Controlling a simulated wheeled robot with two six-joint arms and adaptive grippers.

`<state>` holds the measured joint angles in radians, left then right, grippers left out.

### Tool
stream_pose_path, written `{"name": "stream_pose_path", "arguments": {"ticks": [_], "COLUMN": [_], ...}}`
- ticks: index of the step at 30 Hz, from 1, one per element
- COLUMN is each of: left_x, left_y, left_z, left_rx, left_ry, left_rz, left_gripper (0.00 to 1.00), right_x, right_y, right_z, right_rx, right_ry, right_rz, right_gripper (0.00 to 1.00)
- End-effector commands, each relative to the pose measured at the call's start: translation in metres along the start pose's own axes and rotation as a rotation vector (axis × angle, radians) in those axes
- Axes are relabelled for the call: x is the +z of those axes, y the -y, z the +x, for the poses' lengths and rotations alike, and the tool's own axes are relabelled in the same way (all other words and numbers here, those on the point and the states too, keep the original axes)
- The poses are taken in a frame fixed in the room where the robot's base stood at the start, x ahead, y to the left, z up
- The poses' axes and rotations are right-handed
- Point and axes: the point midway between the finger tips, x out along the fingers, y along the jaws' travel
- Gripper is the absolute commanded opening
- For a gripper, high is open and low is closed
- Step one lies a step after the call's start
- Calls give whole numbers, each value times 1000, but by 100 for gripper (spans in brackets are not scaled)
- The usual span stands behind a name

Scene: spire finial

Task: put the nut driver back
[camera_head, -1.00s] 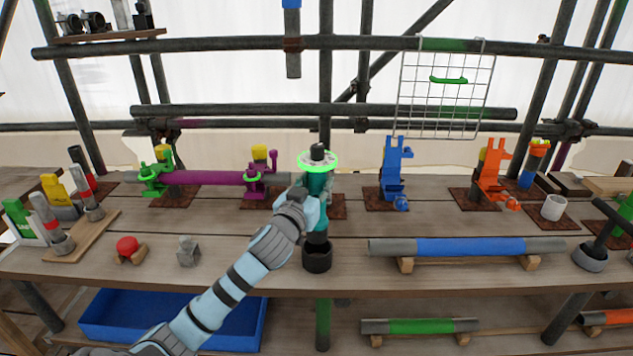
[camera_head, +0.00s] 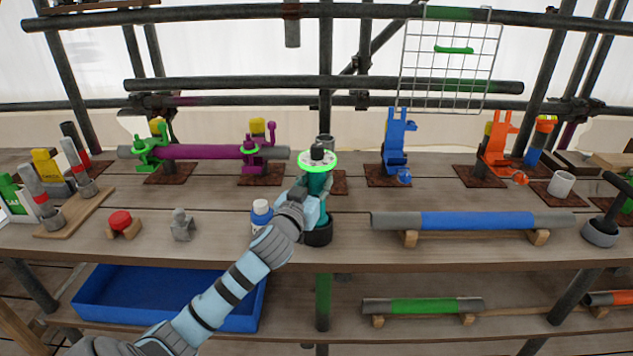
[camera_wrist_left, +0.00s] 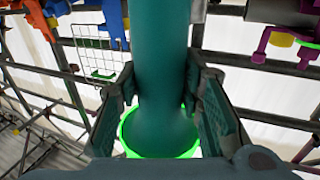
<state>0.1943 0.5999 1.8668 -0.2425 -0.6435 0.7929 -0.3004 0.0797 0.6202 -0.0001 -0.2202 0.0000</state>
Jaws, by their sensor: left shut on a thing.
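The nut driver (camera_head: 318,184) is a teal tool with a bright green ring and a dark top end. It stands upright at the middle of the bench. My left gripper (camera_head: 309,207) is shut around its teal body, which also fills the middle of the left wrist view (camera_wrist_left: 162,70) between both fingers. A dark round cup (camera_head: 318,237) is directly below the driver. The driver's lower end is out of sight and appears to be inside the cup; how deep cannot be told. My right gripper is not in view.
A blue-capped bottle (camera_head: 262,213) stands just left of my gripper. A grey and blue pipe (camera_head: 474,221) lies on wooden blocks to the right. A purple pipe (camera_head: 208,152) in clamps is behind left. A blue tray (camera_head: 110,292) is on the lower shelf.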

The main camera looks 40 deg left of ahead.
Motion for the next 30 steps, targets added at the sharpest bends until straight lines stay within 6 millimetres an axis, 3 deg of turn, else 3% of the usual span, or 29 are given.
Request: {"name": "stream_pose_path", "arguments": {"ticks": [10,11,15,22,27,30], "left_x": [1,1,1,2,3,3], "left_y": [0,0,0,0,0,0], "left_z": [0,0,0,0,0,0], "left_rx": [2,2,1,1,-1,0], "left_ry": [-4,-4,-3,-1,2,2], "left_rz": [1,1,0,0,0,0], "left_gripper": [0,35,57,57,82,82], "right_x": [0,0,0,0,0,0], "right_y": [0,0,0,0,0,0], "right_z": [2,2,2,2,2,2], "right_rx": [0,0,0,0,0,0], "right_ry": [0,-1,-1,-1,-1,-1], "right_rz": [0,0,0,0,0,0], "right_gripper": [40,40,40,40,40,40]}}
